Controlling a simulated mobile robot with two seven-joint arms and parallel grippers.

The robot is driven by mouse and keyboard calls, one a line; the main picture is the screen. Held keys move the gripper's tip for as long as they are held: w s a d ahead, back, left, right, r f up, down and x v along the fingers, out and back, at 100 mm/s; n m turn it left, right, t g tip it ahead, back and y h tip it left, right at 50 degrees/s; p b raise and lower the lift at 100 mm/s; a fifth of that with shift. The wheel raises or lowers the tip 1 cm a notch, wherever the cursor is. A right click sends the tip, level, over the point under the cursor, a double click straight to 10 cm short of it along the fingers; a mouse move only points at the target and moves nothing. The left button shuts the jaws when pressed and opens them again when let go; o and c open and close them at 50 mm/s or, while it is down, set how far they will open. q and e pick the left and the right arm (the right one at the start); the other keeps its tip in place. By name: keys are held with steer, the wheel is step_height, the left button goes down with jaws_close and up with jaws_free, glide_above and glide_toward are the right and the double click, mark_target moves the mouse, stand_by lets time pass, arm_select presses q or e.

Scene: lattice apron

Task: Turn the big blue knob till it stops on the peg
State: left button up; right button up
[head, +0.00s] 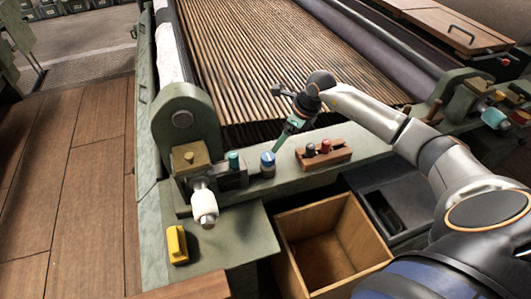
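The blue knob (268,158) has a pale top marking and stands upright on a short base on the green machine's front rail. I cannot make out a stop peg beside it. My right gripper (284,133) is above and to the right of the knob, pointing down and left, and appears apart from it. A slim green piece shows at its tip end; I cannot tell whether this is a finger or a held thing, nor whether the gripper is open. My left gripper is not in view.
A wooden block (338,157) with a black and a red knob sits right of the blue knob. A teal knob (235,159) and a white roller end (203,203) are left. A yellow block (177,243) and an open wooden box (348,228) are in front.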

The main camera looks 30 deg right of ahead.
mark_target(268, 156)
steer(key=x, duration=1)
steer(key=shift+w+a+f, duration=0.15)
steer(key=c, duration=1.4)
